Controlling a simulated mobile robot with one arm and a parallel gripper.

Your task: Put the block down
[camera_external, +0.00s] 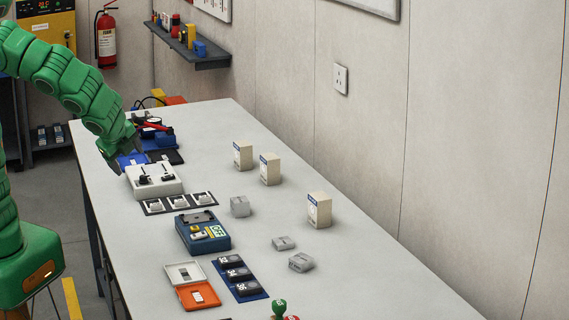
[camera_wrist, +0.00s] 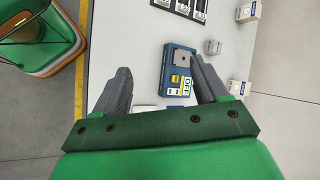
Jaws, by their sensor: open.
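My gripper (camera_wrist: 160,82) is open, with its two grey fingers spread and no block between them. In the external view my gripper (camera_external: 122,160) is at the table's left edge, beside a white switch box (camera_external: 155,181). Three small grey blocks lie on the table: one near the middle (camera_external: 240,206), and a flat pair nearer the front (camera_external: 283,243) (camera_external: 301,262). One grey block also shows in the wrist view (camera_wrist: 212,47), right of the fingers. I cannot tell which block the task means.
A blue box with an OFF label (camera_external: 203,232) stands mid-table and shows beyond my fingers (camera_wrist: 178,72). White cartons (camera_external: 319,210) stand along the right. An orange case (camera_external: 198,297) and a blue tray (camera_external: 250,292) lie in front.

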